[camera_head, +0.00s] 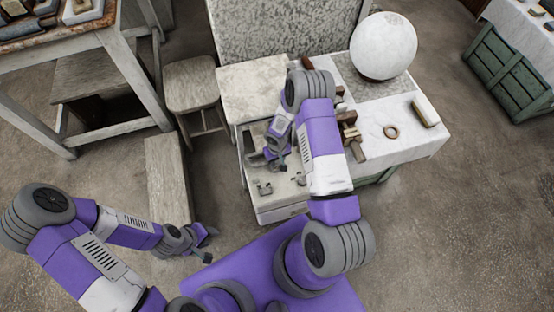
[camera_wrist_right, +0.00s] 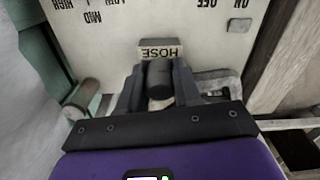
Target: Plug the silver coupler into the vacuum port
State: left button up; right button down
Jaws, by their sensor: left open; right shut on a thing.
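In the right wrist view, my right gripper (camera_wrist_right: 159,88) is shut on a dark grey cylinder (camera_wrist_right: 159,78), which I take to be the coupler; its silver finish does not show. The cylinder sits in front of a pale panel (camera_wrist_right: 180,22), just by a label (camera_wrist_right: 160,50) reading HOSE. No port opening is visible; the cylinder and fingers may hide it, and I cannot tell whether the cylinder is in it. In the head view, my right gripper (camera_head: 281,163) is low over a pale unit (camera_head: 283,205). My left gripper (camera_head: 207,245) is open and empty, away from the unit.
The panel also carries ON, OFF, HIGH, LOW and MID markings. A worktop (camera_head: 415,145) bears a white sphere (camera_head: 384,46), a ring (camera_head: 391,131) and a block (camera_head: 425,111).

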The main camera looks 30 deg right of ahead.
jog(key=shift+f, duration=0.25)
jog(key=c, duration=0.7)
grip_release()
jog(key=shift+r, duration=0.1)
jog(key=shift+r+p, duration=1.15)
jog(key=shift+r, duration=0.75)
